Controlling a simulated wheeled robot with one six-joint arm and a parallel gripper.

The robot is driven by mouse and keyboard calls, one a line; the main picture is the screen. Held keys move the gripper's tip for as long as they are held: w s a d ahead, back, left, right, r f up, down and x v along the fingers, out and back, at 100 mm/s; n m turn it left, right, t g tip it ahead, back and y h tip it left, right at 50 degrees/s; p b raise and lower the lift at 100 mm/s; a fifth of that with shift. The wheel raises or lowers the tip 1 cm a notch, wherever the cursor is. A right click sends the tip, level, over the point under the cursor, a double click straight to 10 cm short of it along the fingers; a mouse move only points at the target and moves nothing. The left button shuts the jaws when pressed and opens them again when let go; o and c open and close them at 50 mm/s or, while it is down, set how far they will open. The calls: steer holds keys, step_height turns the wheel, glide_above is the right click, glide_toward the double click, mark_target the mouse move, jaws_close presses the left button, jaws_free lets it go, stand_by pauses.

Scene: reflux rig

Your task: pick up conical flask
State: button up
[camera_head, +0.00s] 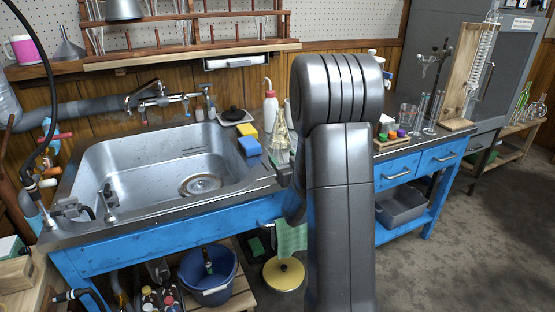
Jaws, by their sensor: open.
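A clear glass conical flask (281,137) stands upright on the counter to the right of the sink, just left of my arm. Its right side is close to the arm's outline. My gripper (284,174) shows only in part at the left edge of my arm, below the flask in the picture. The jaws are open, and no object shows between them. Most of the gripper is hidden behind my arm, so I cannot tell the exact gap to the flask.
A blue sponge (250,146), a yellow sponge (247,130) and a red-capped wash bottle (270,108) stand near the flask. The steel sink (120,160) lies to the left. Glassware and small colored items crowd the counter right of my arm.

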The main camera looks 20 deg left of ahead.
mark_target(279, 153)
steer(key=shift+b+x, duration=0.4)
steer(key=shift+x, duration=2.55)
steer(key=shift+f, duration=0.15)
steer(key=c, duration=1)
